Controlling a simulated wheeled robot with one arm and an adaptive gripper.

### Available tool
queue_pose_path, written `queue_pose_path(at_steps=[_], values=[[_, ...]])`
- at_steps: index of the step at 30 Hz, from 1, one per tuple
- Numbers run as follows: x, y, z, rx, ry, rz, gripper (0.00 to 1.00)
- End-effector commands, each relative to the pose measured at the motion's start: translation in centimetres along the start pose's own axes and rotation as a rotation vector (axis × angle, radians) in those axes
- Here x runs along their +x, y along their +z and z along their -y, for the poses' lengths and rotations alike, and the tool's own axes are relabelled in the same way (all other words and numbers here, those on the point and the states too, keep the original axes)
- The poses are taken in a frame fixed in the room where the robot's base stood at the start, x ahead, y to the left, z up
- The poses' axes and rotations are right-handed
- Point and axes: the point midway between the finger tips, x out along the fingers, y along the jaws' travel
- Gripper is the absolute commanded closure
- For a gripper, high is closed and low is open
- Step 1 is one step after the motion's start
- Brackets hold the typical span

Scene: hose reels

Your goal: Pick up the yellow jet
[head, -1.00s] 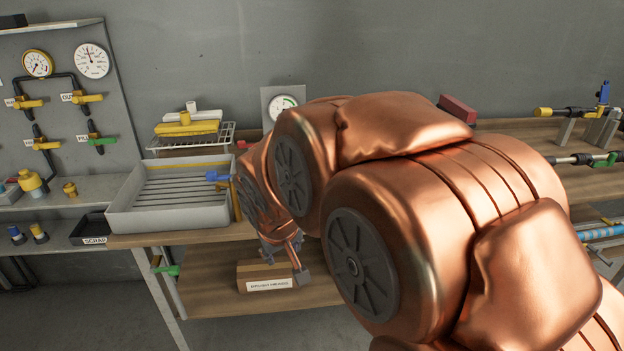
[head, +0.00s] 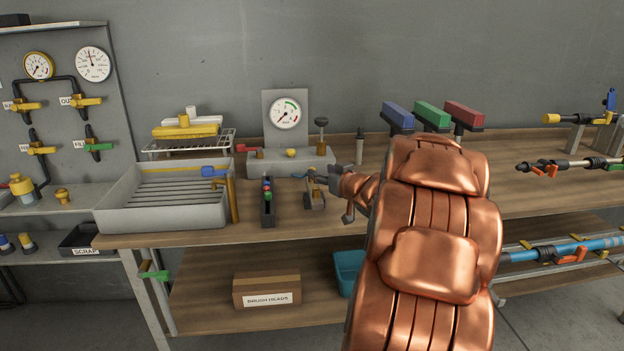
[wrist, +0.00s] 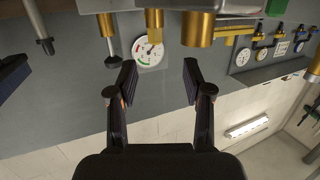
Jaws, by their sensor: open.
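A narrow black rack (head: 267,208) on the bench holds small parts with blue, red and green tops; I cannot make out a yellow top there. A small yellow piece (head: 290,152) sits on the gauge block behind it, and I cannot tell whether it is the yellow jet. My gripper (wrist: 160,82) is open and empty, its two dark fingers apart. In the head view my gripper (head: 342,190) is just right of a small brass-and-grey fitting (head: 313,192), partly hidden by my arm. The wrist view looks upside down, with brass cylinders (wrist: 198,28) near its top edge.
A grey tray (head: 165,222) with a blue-headed brass piece stands left of the rack. A gauge (head: 285,114) stands behind. Blue, green and red blocks (head: 432,115) stand at the back right. A box (head: 266,290) and blue bin (head: 348,272) are on the lower shelf.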

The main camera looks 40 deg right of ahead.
Motion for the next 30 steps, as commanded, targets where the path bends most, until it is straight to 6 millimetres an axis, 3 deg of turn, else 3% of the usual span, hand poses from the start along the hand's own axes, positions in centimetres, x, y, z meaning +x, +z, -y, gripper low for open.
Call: queue_pose_path(at_steps=[16,25,30], values=[[3.4,0.2,-0.3,0.004,-0.012,-0.012,0.50],[7.0,0.7,-0.6,0.003,-0.012,-0.009,0.50],[7.8,0.5,-0.6,0.003,-0.010,-0.009,0.50]])
